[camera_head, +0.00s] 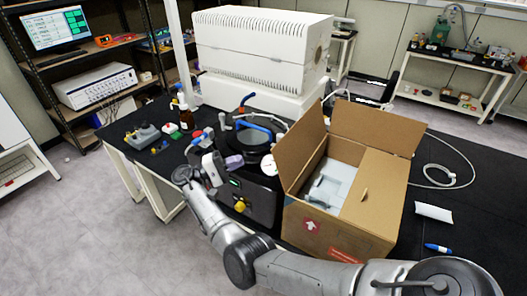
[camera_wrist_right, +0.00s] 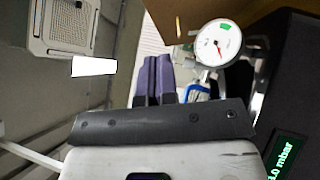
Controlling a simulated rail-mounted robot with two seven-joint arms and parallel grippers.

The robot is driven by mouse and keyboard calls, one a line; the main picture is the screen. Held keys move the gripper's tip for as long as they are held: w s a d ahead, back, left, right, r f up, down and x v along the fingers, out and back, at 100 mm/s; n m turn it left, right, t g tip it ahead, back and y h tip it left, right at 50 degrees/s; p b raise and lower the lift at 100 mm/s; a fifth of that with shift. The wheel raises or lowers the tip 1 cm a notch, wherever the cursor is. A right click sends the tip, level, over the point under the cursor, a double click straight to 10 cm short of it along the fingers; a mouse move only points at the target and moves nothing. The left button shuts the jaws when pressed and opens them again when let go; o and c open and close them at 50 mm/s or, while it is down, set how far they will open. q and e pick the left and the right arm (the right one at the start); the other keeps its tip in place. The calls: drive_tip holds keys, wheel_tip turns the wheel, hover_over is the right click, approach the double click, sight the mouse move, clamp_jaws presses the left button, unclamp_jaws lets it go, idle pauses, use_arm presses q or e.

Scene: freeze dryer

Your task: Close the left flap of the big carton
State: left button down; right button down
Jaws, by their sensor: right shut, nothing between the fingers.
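The big carton (camera_head: 315,222) stands open-topped on the black bench, with a pale grey-white item (camera_head: 333,185) inside. Its left flap (camera_head: 299,145) stands up and leans outward. The back flap (camera_head: 378,126) is also raised, while the right flap (camera_head: 378,195) lies folded over the right part of the opening. My right gripper (camera_head: 234,162) is shut and empty, left of the carton and apart from the left flap. Its purple fingers (camera_wrist_right: 155,75) are together in the wrist view, where a brown cardboard part (camera_wrist_right: 185,14) shows at the top. My left gripper is out of view.
The gauge (camera_wrist_right: 217,42) is close to the fingers in the wrist view. A large white instrument (camera_head: 262,45) stands behind. A blue pen (camera_head: 437,248) lies right of the carton.

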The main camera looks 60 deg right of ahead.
sight(275, 153)
drive_tip(key=s+d+p, duration=0.1)
drive_tip(key=s, duration=0.1)
drive_tip(key=s+d+r+p, duration=0.1)
drive_tip(key=s, duration=0.1)
drive_tip(key=s+d+r+p, duration=0.1)
drive_tip(key=s, duration=0.1)
drive_tip(key=shift+s+d+r, duration=0.15)
drive_tip(key=shift+d, duration=0.15)
drive_tip(key=shift+s+r+p, duration=0.15)
drive_tip(key=shift+s+p, duration=0.4)
drive_tip(key=shift+s, duration=0.2)
drive_tip(key=shift+d, duration=0.1)
